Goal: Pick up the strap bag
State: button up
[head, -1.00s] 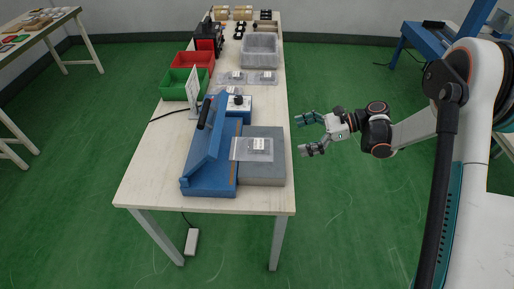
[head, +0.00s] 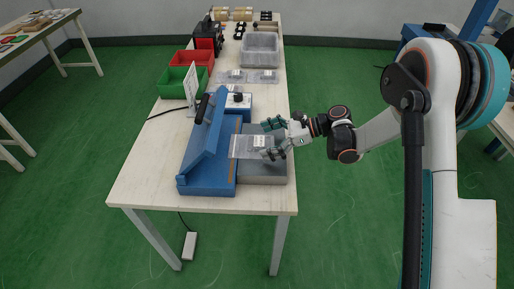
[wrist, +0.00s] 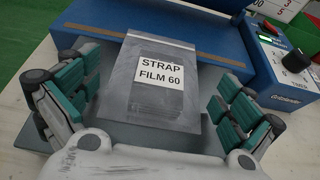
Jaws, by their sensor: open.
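The strap bag (wrist: 157,100) is a clear flat bag with a white label reading "STRAP FILM 60" and dark contents. In the head view the bag (head: 241,146) lies on the grey block (head: 262,176), its far end by the blue sealer (head: 208,176). My gripper (head: 269,140) is open at the right end of the bag. In the wrist view my gripper (wrist: 150,100) has one finger on each side of the bag, both apart from it. The gripper's palm hides the near part of the grey block.
A blue control box (wrist: 280,50) stands to the right in the wrist view. Behind the sealer are a white sign (head: 191,86), green bin (head: 176,82), red bin (head: 192,58), more bags (head: 236,76) and a clear tray (head: 260,48).

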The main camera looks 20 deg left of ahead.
jog(key=shift+a+f, duration=0.1)
jog(key=shift+a, duration=0.1)
jog(key=shift+c, duration=0.2)
jog(key=shift+s+d, duration=0.1)
jog(key=c, duration=1.8)
